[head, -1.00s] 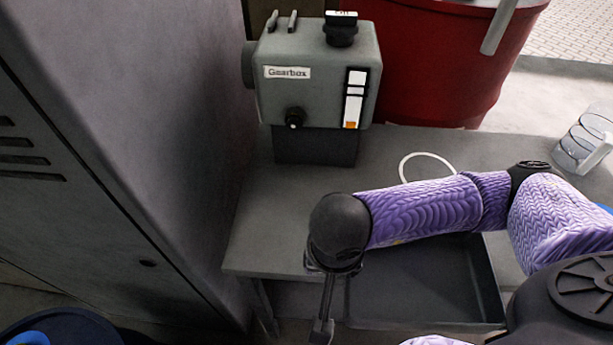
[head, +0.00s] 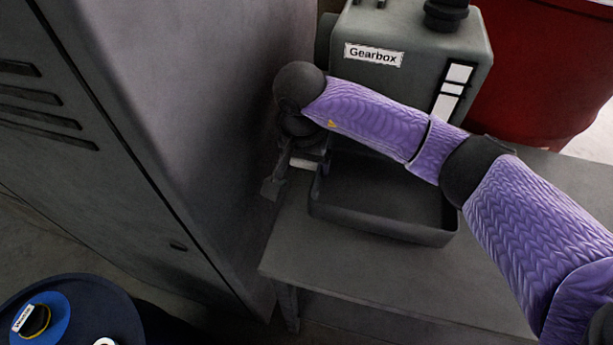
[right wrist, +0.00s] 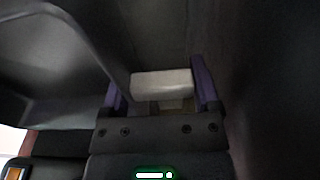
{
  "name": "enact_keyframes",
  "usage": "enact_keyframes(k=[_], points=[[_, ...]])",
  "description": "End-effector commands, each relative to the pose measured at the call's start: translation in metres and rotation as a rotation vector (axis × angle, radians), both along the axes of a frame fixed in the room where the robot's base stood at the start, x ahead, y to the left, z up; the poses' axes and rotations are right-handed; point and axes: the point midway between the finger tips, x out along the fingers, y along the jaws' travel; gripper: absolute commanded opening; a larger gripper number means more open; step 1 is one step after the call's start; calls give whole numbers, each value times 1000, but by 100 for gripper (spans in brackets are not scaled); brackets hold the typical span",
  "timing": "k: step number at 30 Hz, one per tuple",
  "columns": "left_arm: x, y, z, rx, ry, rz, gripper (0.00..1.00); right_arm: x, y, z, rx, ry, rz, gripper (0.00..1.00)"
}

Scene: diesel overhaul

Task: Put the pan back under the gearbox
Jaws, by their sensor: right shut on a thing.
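The grey gearbox (head: 400,35), labelled "Gearbox", stands on the bench at the upper middle of the head view. My arm hides its lower part. The dark shallow pan (head: 385,229) is level in front of and below the gearbox, over the bench top. Its back edge is hidden, so I cannot tell how far under it reaches. My right gripper (head: 295,185) is at the pan's left side, shut on its pale grip (head: 305,163). In the right wrist view the pale grip (right wrist: 162,84) sits between the purple fingers. My left gripper is out of view.
A tall grey cabinet (head: 190,120) stands close to the left of my right gripper. The bench (head: 400,275) is clear in front of the pan. A red bin (head: 540,70) is behind. A dark round tray (head: 75,300) with small parts is at lower left.

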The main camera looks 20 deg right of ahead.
Motion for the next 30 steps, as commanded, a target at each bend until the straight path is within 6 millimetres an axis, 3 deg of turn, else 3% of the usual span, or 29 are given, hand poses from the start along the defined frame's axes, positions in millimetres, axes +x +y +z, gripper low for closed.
enact_keyframes(k=[6, 15, 16, 18, 26, 30], points=[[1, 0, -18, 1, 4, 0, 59, 0, 0, -37, 0, 5, 0, 0], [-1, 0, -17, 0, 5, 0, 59, 0, -1, -37, -2, 0, 0, 0], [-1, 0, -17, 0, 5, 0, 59, 0, 0, -37, -1, 0, -1, 83], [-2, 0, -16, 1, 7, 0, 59, 0, 0, -36, -1, 0, -1, 98], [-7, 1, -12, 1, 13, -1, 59, 0, 0, -32, -1, 0, -1, 100], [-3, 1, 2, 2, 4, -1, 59, -2, 1, 0, -2, -7, -1, 100]])
